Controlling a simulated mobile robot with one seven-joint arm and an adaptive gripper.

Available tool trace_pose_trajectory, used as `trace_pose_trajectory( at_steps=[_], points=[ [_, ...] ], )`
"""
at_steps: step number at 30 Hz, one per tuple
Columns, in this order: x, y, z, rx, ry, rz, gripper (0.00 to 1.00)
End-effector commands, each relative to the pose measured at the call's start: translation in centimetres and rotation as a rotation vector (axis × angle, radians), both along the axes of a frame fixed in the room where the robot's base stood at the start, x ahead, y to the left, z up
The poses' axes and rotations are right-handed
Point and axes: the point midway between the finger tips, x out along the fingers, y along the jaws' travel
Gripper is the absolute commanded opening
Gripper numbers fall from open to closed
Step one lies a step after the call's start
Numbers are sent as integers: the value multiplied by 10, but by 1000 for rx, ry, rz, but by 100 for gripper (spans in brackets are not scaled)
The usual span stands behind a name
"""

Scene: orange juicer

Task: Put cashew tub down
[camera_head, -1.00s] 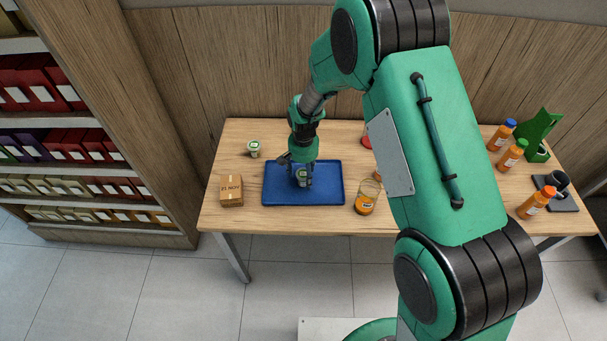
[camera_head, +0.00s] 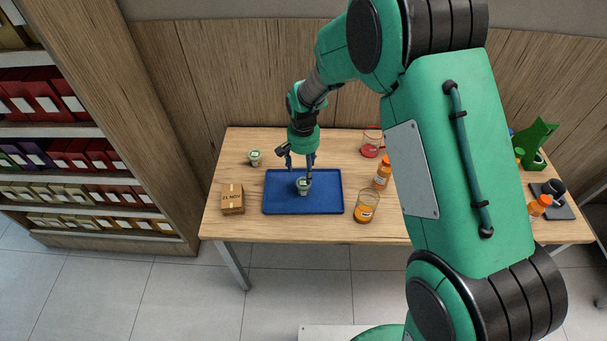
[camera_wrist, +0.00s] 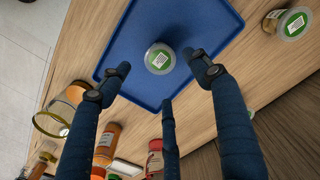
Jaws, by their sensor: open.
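The cashew tub, a small clear tub with a green-and-white lid label, (camera_head: 303,186) stands upright on the blue tray (camera_head: 280,204) in the head view. It also shows in the wrist view (camera_wrist: 160,59), resting on the tray. My gripper (camera_head: 300,160) is open and empty, above and just behind the tub. In the wrist view its three dark fingers are spread, with clear space between them and the tub. A second, similar tub (camera_head: 255,157) stands on the table behind and left of the tray; I cannot read either label.
A cardboard box (camera_head: 232,198) stands left of the tray. A green juicer stand (camera_head: 536,140) is far right, partly behind my arm.

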Motion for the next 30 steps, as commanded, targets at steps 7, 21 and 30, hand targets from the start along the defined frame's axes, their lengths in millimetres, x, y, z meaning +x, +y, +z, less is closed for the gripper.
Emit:
trace_pose_trajectory(
  at_steps=[7,21,30],
  points=[
    [0,0,27,0,-1,0,63],
    [0,0,32,0,0,0,63],
    [0,0,32,0,0,0,63]
  ],
)
